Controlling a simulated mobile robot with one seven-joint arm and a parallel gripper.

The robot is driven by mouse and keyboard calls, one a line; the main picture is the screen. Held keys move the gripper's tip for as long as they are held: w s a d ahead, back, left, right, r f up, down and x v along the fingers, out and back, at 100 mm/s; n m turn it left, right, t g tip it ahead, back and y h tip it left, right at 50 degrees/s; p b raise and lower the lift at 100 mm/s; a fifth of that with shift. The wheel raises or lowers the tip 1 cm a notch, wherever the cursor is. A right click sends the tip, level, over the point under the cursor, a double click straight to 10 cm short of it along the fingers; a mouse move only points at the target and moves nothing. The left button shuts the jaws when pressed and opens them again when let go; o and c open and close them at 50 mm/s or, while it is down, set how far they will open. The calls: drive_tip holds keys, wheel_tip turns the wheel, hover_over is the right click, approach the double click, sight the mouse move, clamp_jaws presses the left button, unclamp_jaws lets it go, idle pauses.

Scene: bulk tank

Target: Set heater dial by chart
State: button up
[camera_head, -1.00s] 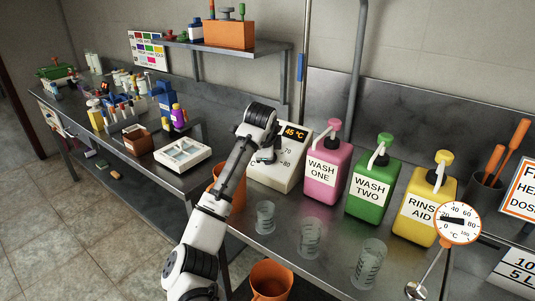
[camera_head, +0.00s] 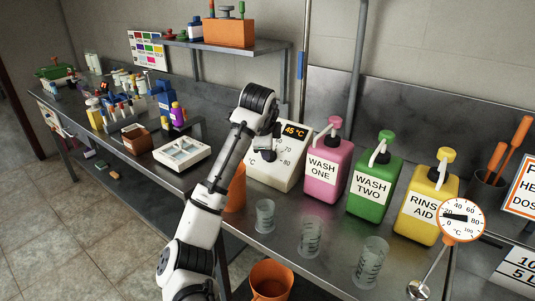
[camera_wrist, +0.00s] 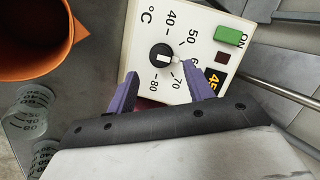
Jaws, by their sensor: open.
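The white heater unit (camera_head: 277,180) stands on the counter left of the pump bottles, its lit display (camera_head: 295,131) reading 45 °C. In the wrist view its black dial (camera_wrist: 160,55) has a white pointer aimed right and slightly down, between the 50 and 70 marks; the exact setting is unclear. A green ON switch (camera_wrist: 229,36) sits near the display. My gripper (camera_wrist: 161,70) is open, its purple fingers apart on either side below the dial, holding nothing. In the head view my gripper (camera_head: 263,148) is over the heater's front. An orange-edged sign (camera_head: 521,190) is cut off at right.
Pink (camera_head: 328,170), green (camera_head: 375,188) and yellow (camera_head: 422,210) pump bottles stand right of the heater. Clear beakers (camera_head: 311,237) stand in front. A round thermometer (camera_head: 461,220) is at right. An orange container (camera_wrist: 30,40) is beside the heater. A coloured chart (camera_head: 147,49) hangs at back left.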

drive_tip(key=b+v, duration=0.1)
drive_tip(key=v, duration=0.7)
drive_tip(key=shift+w, duration=0.1)
